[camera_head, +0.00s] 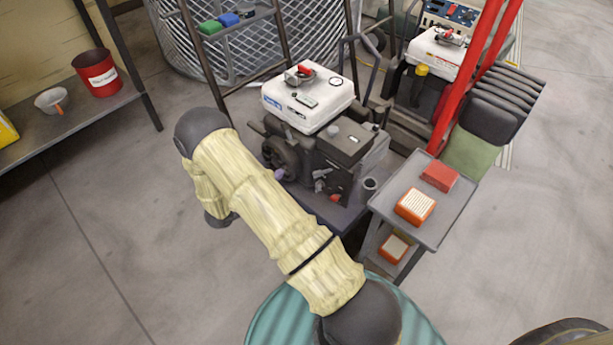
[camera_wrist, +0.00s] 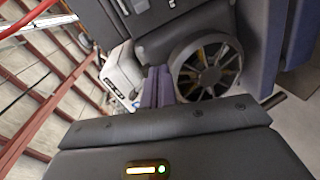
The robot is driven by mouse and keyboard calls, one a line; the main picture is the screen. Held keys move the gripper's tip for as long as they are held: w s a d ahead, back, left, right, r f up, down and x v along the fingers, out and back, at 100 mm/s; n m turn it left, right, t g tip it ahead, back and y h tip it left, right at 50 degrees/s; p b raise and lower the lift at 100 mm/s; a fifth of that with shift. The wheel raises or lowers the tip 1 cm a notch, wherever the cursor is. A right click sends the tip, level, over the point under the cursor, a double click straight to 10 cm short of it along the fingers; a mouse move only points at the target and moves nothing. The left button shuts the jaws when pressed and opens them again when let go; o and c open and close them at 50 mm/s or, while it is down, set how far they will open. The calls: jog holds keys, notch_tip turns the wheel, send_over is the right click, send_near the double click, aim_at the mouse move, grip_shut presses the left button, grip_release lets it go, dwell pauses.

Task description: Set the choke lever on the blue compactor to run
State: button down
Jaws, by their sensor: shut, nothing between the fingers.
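An engine-driven machine with a white tank (camera_head: 308,97) and a blue label stands in the middle of the head view. Its dark engine body (camera_head: 345,150) carries small levers and a red part low on the near side. I cannot tell which part is the choke lever, and no blue frame shows clearly. In the wrist view, my gripper (camera_wrist: 158,73) is shut and empty, its purplish fingers together. They point toward the machine, beside its round spoked cover (camera_wrist: 205,65) and a white tank (camera_wrist: 122,70). I cannot tell whether they touch it. In the head view my arm hides most of the gripper.
A grey trolley (camera_head: 455,215) with red and orange boxes stands close on the right. A shelf with a red bucket (camera_head: 97,72) is at left. Floor at lower left is clear.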

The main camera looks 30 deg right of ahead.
jog(key=s+h, duration=0.1)
jog(key=s+f+g, duration=0.1)
jog(key=s+f+h, duration=0.1)
jog(key=s, duration=0.1)
jog(key=shift+n+g+h, duration=0.3)
jog(key=shift+n+g, duration=0.1)
jog(key=b, duration=0.4)
send_near(324, 172)
jog(key=w+d, duration=0.4)
jog(key=shift+w+d+f+b, duration=0.15)
jog(key=shift+w+d+b, duration=0.15)
jog(key=shift+d, duration=0.25)
jog(key=shift+a, duration=0.1)
